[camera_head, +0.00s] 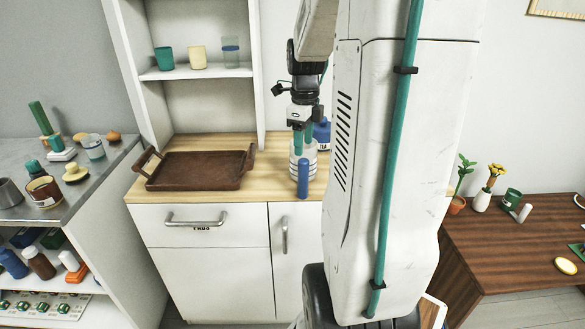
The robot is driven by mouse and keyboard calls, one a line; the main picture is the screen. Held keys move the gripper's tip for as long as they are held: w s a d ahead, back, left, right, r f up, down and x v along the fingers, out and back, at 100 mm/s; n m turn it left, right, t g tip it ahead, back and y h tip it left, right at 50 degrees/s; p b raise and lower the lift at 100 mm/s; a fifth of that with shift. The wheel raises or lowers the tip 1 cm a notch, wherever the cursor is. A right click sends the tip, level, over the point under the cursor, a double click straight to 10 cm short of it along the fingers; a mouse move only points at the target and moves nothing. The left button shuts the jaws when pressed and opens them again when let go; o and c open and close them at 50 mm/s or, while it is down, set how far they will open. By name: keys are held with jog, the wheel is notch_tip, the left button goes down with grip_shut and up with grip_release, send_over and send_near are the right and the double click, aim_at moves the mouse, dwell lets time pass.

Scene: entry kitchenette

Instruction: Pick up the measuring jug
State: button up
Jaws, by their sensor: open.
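A pale, see-through vessel with horizontal lines (313,164), which looks to be the measuring jug, stands upright on the wooden counter (262,185) right of the tray. My gripper (302,150) points down at it from above, with its jaws open. A teal finger shows at the jug's upper part, and a blue upright piece covers the middle of its front. I cannot tell whether the fingers touch the jug. Its handle is not visible.
A blue jar marked TEA (322,135) stands close behind the jug. A brown tray (198,170) lies to the left. Shelf uprights rise behind the counter. The left worktop (112,158) holds several small items, including a clear cup (93,147). My arm hides the counter's right part.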

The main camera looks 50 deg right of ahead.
aim_at(303, 160)
notch_tip(303, 160, down, 8)
jog(key=shift+r, duration=0.1)
jog(key=shift+w+d, duration=0.1)
grip_shut()
